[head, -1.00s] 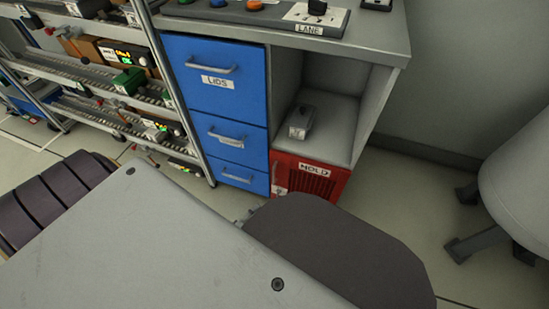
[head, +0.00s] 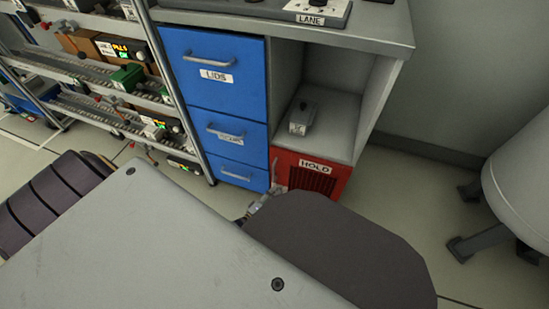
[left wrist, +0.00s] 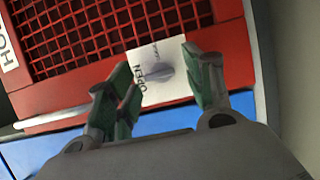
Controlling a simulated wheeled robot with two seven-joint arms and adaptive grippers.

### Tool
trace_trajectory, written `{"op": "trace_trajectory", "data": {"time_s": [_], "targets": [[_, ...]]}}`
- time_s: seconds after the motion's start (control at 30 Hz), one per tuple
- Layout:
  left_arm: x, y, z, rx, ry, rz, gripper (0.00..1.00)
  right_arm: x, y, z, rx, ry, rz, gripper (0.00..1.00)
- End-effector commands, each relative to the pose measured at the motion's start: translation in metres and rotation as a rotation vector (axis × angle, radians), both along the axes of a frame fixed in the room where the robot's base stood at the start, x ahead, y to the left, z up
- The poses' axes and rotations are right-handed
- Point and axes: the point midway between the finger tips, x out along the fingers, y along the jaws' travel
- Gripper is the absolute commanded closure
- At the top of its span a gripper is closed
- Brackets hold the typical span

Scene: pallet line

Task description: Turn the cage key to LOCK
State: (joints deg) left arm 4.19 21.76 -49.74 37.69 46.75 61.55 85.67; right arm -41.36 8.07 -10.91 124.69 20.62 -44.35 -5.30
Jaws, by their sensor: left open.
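The red cage (head: 322,183), labelled HOLD, sits low in the cabinet, under an open shelf bay. In the left wrist view its red mesh door (left wrist: 90,40) fills the upper part. A white plate (left wrist: 150,95) marked OPEN carries the grey oval key (left wrist: 164,60). My left gripper (left wrist: 158,72) is open, with one finger on each side of the key in the picture; I cannot tell whether either touches it. In the head view the left gripper (head: 266,192) is at the cage's left edge, and the key is hidden there. My right gripper is not in view.
Blue drawers (head: 212,75) stand left of the cage, the top one labelled LIDS. A small grey box (head: 302,118) sits on the shelf above. A rack (head: 95,75) with several devices is at left. A rounded white object (head: 520,190) stands at right on open floor.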

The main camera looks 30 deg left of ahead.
Motion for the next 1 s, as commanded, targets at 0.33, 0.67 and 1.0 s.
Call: {"op": "trace_trajectory", "data": {"time_s": [0.33,0.67,1.0], "targets": [[0.0007,-0.0002,-0.0001,0.0,0.001,0.0,0.53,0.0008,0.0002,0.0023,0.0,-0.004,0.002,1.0],[0.0006,-0.0002,-0.0002,0.0,0.001,0.0,0.94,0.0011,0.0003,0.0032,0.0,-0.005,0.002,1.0],[0.0004,0.0004,0.0008,0.032,0.009,0.002,0.94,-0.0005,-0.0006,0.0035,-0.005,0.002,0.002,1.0]]}}
